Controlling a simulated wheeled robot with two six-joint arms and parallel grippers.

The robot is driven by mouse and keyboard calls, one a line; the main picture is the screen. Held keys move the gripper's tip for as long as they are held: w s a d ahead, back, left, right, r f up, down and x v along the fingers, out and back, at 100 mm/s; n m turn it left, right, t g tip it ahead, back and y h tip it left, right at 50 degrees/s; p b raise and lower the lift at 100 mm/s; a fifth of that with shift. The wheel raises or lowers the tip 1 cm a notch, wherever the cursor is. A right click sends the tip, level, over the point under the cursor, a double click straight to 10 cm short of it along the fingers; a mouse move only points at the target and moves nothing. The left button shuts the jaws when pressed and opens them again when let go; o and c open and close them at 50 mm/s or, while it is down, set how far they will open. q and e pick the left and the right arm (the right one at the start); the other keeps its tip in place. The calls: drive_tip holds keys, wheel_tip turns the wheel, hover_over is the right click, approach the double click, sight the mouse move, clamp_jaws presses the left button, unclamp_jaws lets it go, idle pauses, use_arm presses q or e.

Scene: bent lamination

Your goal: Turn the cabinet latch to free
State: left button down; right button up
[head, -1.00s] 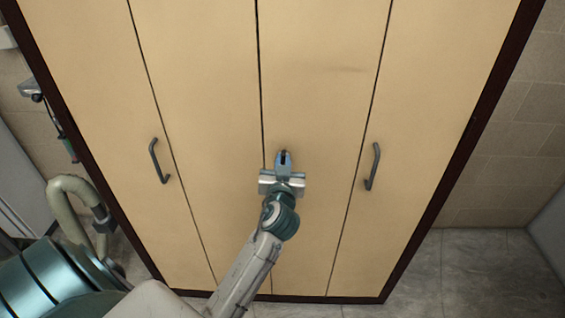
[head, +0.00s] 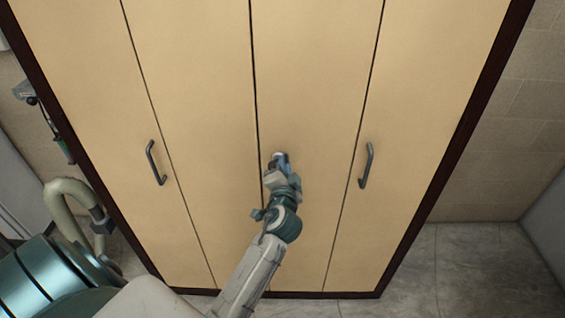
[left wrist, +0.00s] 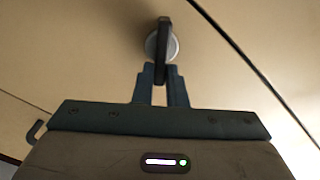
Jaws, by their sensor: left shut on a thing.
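The cabinet latch shows in the left wrist view as a dark bar (left wrist: 163,42) on a round grey base on the tan door. My left gripper (left wrist: 160,84) is shut on the lower end of the latch bar. In that view the bar stands nearly upright, while the door seam runs diagonally. In the head view the latch (head: 279,156) is mostly hidden behind my left gripper (head: 280,165), just right of the middle seam. My right gripper is not in view.
The tan cabinet (head: 200,60) has a dark frame and several door panels. A grey handle (head: 155,163) is on the left and another (head: 366,165) on the right. A tiled wall (head: 510,150) and grey floor (head: 470,265) lie to the right.

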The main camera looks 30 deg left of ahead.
use_arm(q)
drive_tip(key=shift+d+f+m+p, duration=0.1)
drive_tip(key=shift+f+m+p, duration=0.2)
drive_tip(key=shift+m, duration=0.8)
drive_tip(key=shift+f+m+p, duration=0.1)
drive_tip(key=shift+m+p, duration=0.3)
drive_tip(key=shift+m, duration=0.7)
drive_tip(key=shift+d+f+m+p, duration=0.15)
drive_tip(key=shift+m+p, duration=0.2)
drive_tip(key=shift+m, duration=0.75)
drive_tip(key=shift+a, duration=0.1)
drive_tip(key=c, duration=1.5)
unclamp_jaws()
drive_tip(key=shift+w, duration=0.1)
drive_tip(key=shift+o, duration=0.2)
